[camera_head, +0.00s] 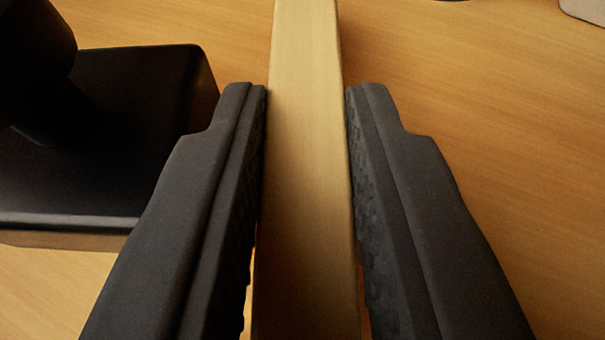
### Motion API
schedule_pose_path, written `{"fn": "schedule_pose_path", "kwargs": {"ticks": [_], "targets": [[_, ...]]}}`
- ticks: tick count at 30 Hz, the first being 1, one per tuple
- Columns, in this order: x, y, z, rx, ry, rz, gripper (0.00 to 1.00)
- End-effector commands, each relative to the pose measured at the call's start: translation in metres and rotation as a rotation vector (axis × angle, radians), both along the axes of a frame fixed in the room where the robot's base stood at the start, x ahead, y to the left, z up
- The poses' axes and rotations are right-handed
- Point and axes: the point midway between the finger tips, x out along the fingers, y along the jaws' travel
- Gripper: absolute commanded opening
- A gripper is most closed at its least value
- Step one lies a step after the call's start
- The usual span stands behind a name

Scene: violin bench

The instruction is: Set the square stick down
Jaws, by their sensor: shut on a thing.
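The square stick (305,170) is a long, pale wooden bar with straight edges. It runs up the middle of the camera view, from the bottom edge to the top edge, and both its ends are out of view. My gripper (306,95) is shut on it, with one dark, textured finger pad on each side. Wooden surface shows around the stick. I cannot tell whether the stick touches that surface or hangs above it.
A black, box-like object (100,150) with a dark upright part stands at the left, close to my left finger. A pale object (585,8) is cut off at the top right corner. The wooden bench top (480,110) is clear on the right.

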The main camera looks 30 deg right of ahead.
Motion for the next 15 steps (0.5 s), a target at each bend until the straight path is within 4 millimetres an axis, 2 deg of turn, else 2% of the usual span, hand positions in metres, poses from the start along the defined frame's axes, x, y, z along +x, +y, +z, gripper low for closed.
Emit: {"fn": "schedule_pose_path", "kwargs": {"ticks": [1, 3, 13, 14, 15], "targets": [[0.0, 0.0001, -0.0087, 0.0, 0.0, 0.0, 0.0], [0.0, 0.0001, -0.011, 0.0, 0.0, 0.0, 0.0], [0.0, -0.0004, -0.0108, 0.0, -0.001, 0.0, 0.0], [-0.0001, -0.0005, -0.0107, 0.0, -0.001, 0.0, 0.25], [0.0, -0.0006, -0.0104, 0.0, -0.001, 0.0, 0.28]]}}
